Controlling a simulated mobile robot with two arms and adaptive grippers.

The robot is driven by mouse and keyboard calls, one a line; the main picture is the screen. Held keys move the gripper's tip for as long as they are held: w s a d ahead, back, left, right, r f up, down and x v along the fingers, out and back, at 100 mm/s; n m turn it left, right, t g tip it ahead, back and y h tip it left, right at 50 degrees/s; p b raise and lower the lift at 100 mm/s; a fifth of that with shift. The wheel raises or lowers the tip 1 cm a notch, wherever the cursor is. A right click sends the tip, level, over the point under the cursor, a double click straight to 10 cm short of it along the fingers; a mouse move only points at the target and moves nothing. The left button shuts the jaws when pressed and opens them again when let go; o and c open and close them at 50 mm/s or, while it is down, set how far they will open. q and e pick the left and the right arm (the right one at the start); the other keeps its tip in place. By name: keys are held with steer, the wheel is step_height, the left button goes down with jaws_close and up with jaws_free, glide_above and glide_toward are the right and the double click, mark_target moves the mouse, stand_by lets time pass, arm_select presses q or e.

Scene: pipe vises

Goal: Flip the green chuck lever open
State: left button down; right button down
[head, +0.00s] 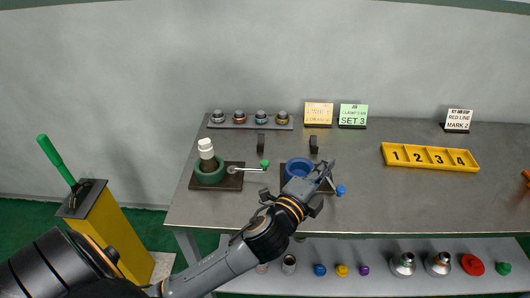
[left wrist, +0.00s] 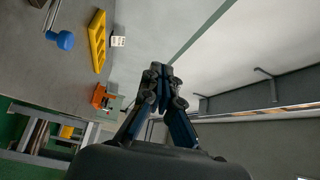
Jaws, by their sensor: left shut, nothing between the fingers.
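The green chuck (head: 209,178) sits on a dark brown base at the left of the table, holding an upright dark piece with a white top (head: 206,150). Its lever (head: 247,169) sticks out to the right and ends in a green knob (head: 265,163). The blue chuck (head: 298,166) stands to its right, partly hidden by my arm; its lever has a blue knob (head: 341,190), also in the left wrist view (left wrist: 62,40). My left gripper (head: 330,166) is shut and empty, over the right side of the blue chuck, right of the green knob. It also shows in the left wrist view (left wrist: 161,72).
A yellow numbered tray (head: 430,166) lies at the right. Label cards (head: 353,115) and a rack of small fittings (head: 248,126) line the back. A yellow pedestal with a green-handled lever (head: 56,158) stands left of the table. The front right tabletop is clear.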

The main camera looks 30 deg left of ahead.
arm_select(q)
steer(key=d+r+m+g+h, duration=0.35)
steer(key=d+m+h, duration=0.4)
steer(key=m, duration=0.75)
steer(key=d+r+m+g+h, duration=0.3)
steer(key=d+r+m+h, duration=0.35)
steer(key=m, duration=0.75)
steer(key=w+a+f+m+g+y, duration=0.2)
steer(key=f+m+g, duration=0.2)
steer(key=f+m, duration=0.25)
steer(key=w+a+f+m+g+y, duration=0.1)
steer(key=a+f+m+g+y, duration=0.2)
steer(key=f+m, duration=0.4)
steer(key=w+a+f+m+y, duration=0.1)
steer(key=w+a+m+y, duration=0.3)
steer(key=a, duration=0.6)
steer(key=a+r+g+y, duration=0.1)
steer(key=a+r+y, duration=0.3)
steer(key=a, duration=1.6)
steer(key=y, duration=0.4)
steer(key=shift+s+a+g+y, duration=0.15)
steer(key=shift+s+g+y, duration=0.15)
steer(key=shift+g+y, duration=0.1)
